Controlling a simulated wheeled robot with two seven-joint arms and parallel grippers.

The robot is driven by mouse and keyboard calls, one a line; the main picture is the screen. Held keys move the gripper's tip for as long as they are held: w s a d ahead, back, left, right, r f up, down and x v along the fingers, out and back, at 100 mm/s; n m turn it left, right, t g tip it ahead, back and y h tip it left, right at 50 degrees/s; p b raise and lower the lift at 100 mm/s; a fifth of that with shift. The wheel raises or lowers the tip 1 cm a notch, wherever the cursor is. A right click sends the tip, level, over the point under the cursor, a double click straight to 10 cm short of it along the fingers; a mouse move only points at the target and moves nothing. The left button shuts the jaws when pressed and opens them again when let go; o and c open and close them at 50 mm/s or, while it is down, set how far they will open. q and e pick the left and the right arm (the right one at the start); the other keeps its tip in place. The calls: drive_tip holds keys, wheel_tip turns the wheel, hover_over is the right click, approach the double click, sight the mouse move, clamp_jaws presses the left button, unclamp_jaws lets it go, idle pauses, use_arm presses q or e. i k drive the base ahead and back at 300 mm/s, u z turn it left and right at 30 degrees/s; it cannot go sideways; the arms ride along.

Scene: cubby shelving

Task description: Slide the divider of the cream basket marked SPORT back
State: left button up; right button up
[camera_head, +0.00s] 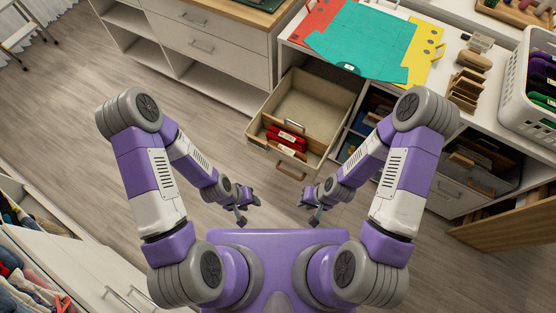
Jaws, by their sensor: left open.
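A cream basket (262,112) is pulled out of the cubby shelving like a drawer, with a handle on its front. Inside it, a divider (292,126) with a handle stands towards the front. Red items (283,138) lie between the divider and the basket's front, and the space behind the divider looks empty. The lettering on the labels is too small to read. My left gripper (250,211) is open and empty, below and left of the basket. My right gripper (308,212) looks open and empty, below the basket's front. Neither touches the basket.
Dark blue bins (359,122) sit in the cubbies right of the basket. A worktop above holds teal (362,42), red and yellow sheets, wooden blocks and a white crate (515,115). A wooden panel (505,222) juts out at right. The floor at left (75,130) is clear.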

sight(314, 145)
drive_tip(key=u, duration=2)
drive_tip(key=k, duration=1.2)
drive_tip(key=z, duration=0.75)
drive_tip(key=i, duration=1)
